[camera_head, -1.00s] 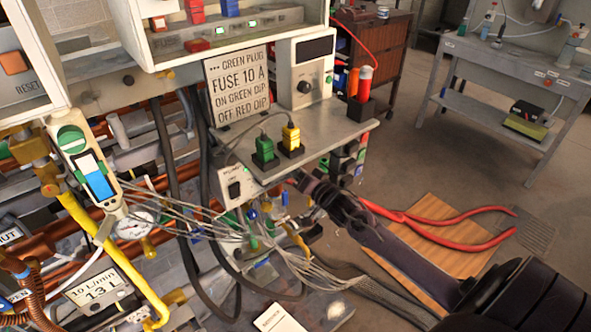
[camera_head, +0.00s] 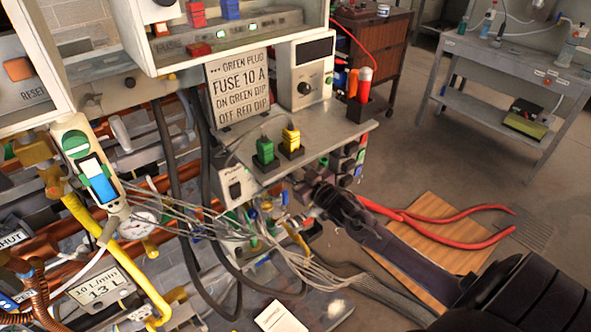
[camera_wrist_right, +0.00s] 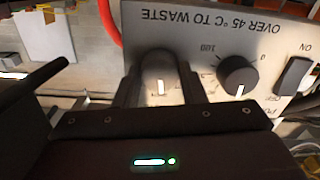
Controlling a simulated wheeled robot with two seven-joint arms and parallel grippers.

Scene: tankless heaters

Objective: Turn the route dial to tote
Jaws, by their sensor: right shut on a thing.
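In the right wrist view, the route dial (camera_wrist_right: 158,67) is a rounded grey knob with a pale mark on its front, below the upside-down lettering "OVER 45 °C TO WASTE". My right gripper (camera_wrist_right: 160,88) is shut on it, one dark finger on each side. The fingers hide its sides, and no tote marking is readable. In the head view my right gripper (camera_head: 308,190) reaches in from the lower right to the box under the grey shelf, and the dial is hidden there. My left gripper is not in view.
A black knob (camera_wrist_right: 238,76) with a scale and a rocker switch (camera_wrist_right: 294,76) sit close beside the dial. Thin cables (camera_head: 215,226) hang left of the gripper. A red-handled tool (camera_head: 430,228) lies on a wooden board (camera_head: 446,262) on the floor.

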